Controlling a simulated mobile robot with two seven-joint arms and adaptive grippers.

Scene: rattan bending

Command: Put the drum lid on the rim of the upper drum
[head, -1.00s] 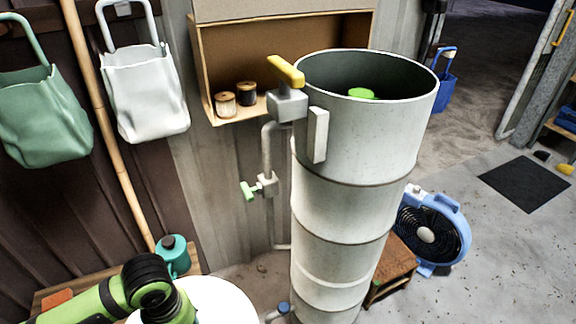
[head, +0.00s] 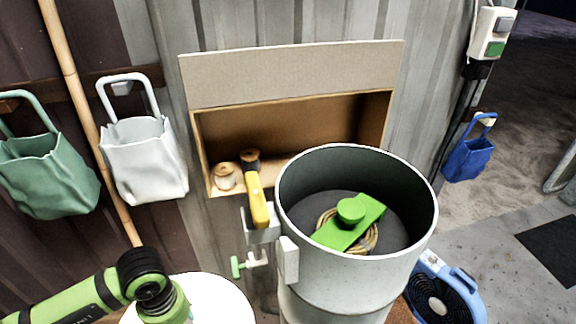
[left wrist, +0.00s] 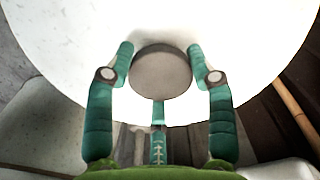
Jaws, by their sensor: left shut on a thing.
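The upper drum (head: 345,280) is a whitish open-topped cylinder right of centre in the head view. Its rim (head: 431,222) is bare all round. The drum lid (head: 228,297) is a white disc at the bottom left, apart from the drum and to its left. It fills much of the left wrist view (left wrist: 60,40). My left gripper (left wrist: 160,55) has its teal fingers on either side of the lid's round grey knob (left wrist: 160,76), shut on it. In the head view the arm hides part of the lid and its fingers are hidden. My right gripper is not in view.
Inside the drum are a green clamp (head: 350,215) and a coil (head: 326,221) on a dark floor. A blue fan (head: 445,295) stands at right.

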